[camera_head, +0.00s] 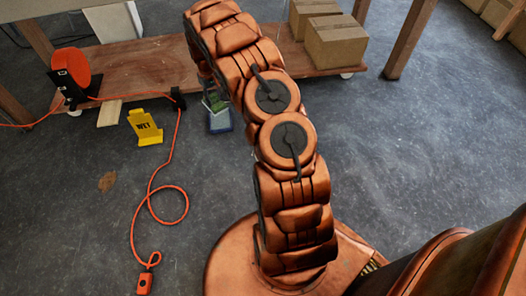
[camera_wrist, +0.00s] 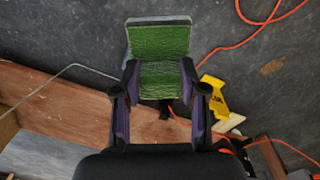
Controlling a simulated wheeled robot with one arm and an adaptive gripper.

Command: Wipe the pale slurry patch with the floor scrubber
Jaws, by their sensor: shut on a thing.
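The floor scrubber (camera_wrist: 158,45) is a block with a green textured face and a grey edge in the wrist view. My gripper (camera_wrist: 160,78) is shut on it, one dark finger at each side. In the head view the scrubber (camera_head: 219,123) shows in part as a blue-grey and green piece near the platform's front edge, partly hidden by my arm. I cannot tell whether it touches the floor. I see no clear pale slurry patch; the arm or scrubber may hide it. A small brown stain (camera_head: 107,181) lies on the floor at left and also shows in the wrist view (camera_wrist: 272,66).
A yellow wet-floor sign (camera_head: 146,127) lies left of the scrubber. An orange cable (camera_head: 150,200) loops across the floor from an orange reel (camera_head: 75,68) to a socket end (camera_head: 145,283). A low wooden platform (camera_head: 150,75) carries cardboard boxes (camera_head: 335,41). Floor at right is clear.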

